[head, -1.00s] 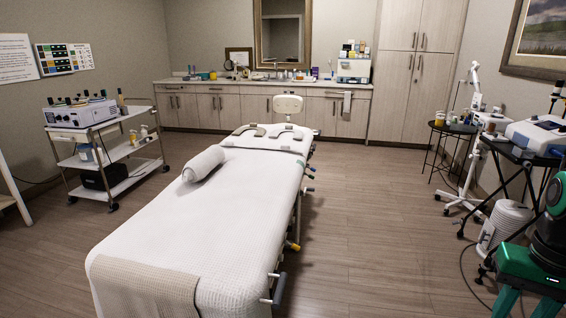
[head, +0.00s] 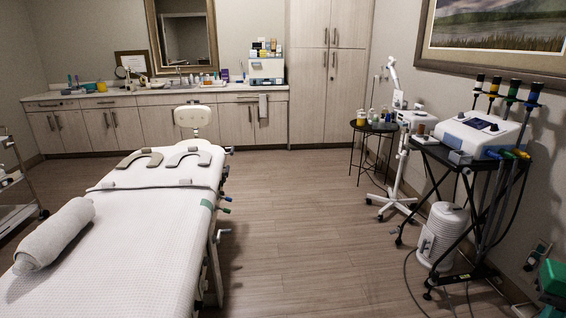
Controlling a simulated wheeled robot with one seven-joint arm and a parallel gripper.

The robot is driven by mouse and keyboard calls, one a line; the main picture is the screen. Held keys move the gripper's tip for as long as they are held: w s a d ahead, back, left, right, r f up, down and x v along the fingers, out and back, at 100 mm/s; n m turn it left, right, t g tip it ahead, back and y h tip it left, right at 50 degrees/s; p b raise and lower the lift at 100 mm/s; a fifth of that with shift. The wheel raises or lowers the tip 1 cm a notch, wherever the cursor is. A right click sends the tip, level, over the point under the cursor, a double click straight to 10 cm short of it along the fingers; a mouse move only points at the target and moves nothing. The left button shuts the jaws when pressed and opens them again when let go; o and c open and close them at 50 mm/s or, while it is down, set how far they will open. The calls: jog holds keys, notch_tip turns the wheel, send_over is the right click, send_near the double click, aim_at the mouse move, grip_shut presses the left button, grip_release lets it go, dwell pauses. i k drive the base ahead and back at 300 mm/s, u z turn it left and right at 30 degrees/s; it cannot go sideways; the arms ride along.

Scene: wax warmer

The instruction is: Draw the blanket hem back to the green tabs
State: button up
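The white cover (head: 125,235) on the long treatment table lies mostly flat, and its front part runs out of the picture. A small green tab (head: 207,204) shows at the right edge of the cover, near the seam before the head section. No second green tab can be made out on the left edge. The beige folded blanket seen earlier at the table's foot is out of view, so its hem is not visible. My gripper is not in view.
A rolled towel (head: 54,235) lies on the table's left side. Coloured knobs (head: 224,210) stick out along its right side. Right of it is open wooden floor (head: 300,240). A black equipment cart (head: 470,165) and a white canister (head: 442,235) stand at the right.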

aim_at(105, 185)
jog(key=z, duration=0.15)
jog(key=i, duration=2.35)
jog(key=u, duration=0.9)
jog(key=i, duration=0.85)
jog(key=u, duration=1.05)
jog(key=i, duration=0.6)
jog(key=u, duration=0.35)
